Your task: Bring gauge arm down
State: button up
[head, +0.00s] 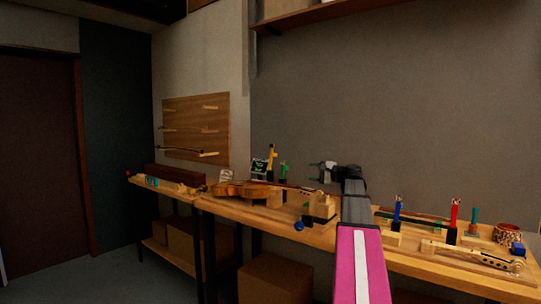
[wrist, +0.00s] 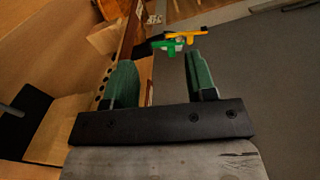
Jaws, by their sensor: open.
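I cannot pick out the gauge arm with certainty. A wooden block fixture (head: 320,208) with a dark top stands at the middle of the bench, with a blue knob (head: 299,226) low at its front left. A dark panel with green marks (head: 258,167) stands further back, behind the violin (head: 240,190). My gripper (head: 322,172) is raised above the bench, left of my dark wrist. In the wrist view its two green fingers (wrist: 162,72) are apart with nothing held between them. Beyond the tips are a green tool (wrist: 168,44) and a yellow tool (wrist: 188,37), apart from the fingers.
Upright yellow (head: 271,160) and green (head: 283,170) tools stand left of my gripper. Blue (head: 398,212) and red (head: 454,218) tools stand on the right. A violin neck (head: 470,254) lies at the right front. A pegged board (head: 196,128) hangs behind. Air above the bench is mostly free.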

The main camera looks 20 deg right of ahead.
aim_at(272, 154)
jog(key=i, duration=1.2)
